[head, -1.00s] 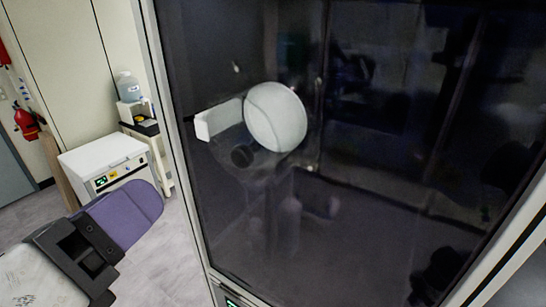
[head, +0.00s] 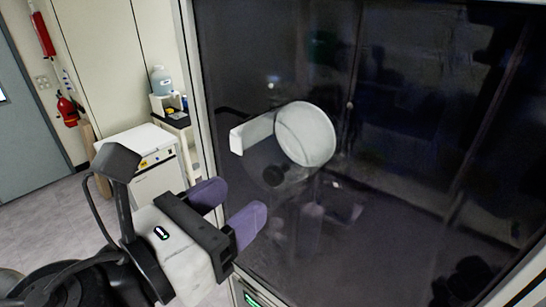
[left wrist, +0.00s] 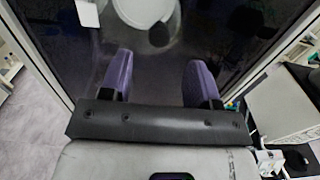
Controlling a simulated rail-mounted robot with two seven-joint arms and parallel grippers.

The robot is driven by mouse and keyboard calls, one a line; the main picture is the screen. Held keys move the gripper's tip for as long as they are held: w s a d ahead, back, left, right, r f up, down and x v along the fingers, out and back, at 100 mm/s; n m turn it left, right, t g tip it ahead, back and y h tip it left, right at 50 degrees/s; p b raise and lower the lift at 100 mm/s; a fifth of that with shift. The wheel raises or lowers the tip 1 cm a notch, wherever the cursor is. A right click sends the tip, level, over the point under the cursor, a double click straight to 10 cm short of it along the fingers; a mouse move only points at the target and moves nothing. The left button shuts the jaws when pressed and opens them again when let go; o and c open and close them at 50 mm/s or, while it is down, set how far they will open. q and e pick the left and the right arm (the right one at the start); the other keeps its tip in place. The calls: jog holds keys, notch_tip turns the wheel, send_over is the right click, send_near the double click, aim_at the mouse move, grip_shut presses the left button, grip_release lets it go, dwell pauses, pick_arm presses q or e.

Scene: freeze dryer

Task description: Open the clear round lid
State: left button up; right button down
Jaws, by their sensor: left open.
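A pale, translucent-looking round disc, which looks like the round lid (head: 306,135), stands out against the dark glossy front of a tall cabinet in the head view. A white block (head: 236,141) juts out at its left side. In the left wrist view the round lid (left wrist: 145,10) is cut off by the top edge, with the white block (left wrist: 87,13) to its left. My left gripper (head: 228,208) is open and empty, lower left of the lid and apart from it. Its two purple fingers (left wrist: 160,65) point toward the cabinet. My right gripper is not in view.
The dark glass front (head: 420,130) fills the right side and carries reflections, so depth is hard to judge. A pale frame edge (head: 197,95) bounds it at left. A white box unit (head: 160,172), a water bottle (head: 161,80) and a fire extinguisher (head: 67,110) stand beyond.

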aim_at(269, 177)
pick_arm(q)
jog(key=p+x, duration=0.2)
jog(key=x, duration=0.6)
jog(key=shift+c, duration=0.3)
grip_shut()
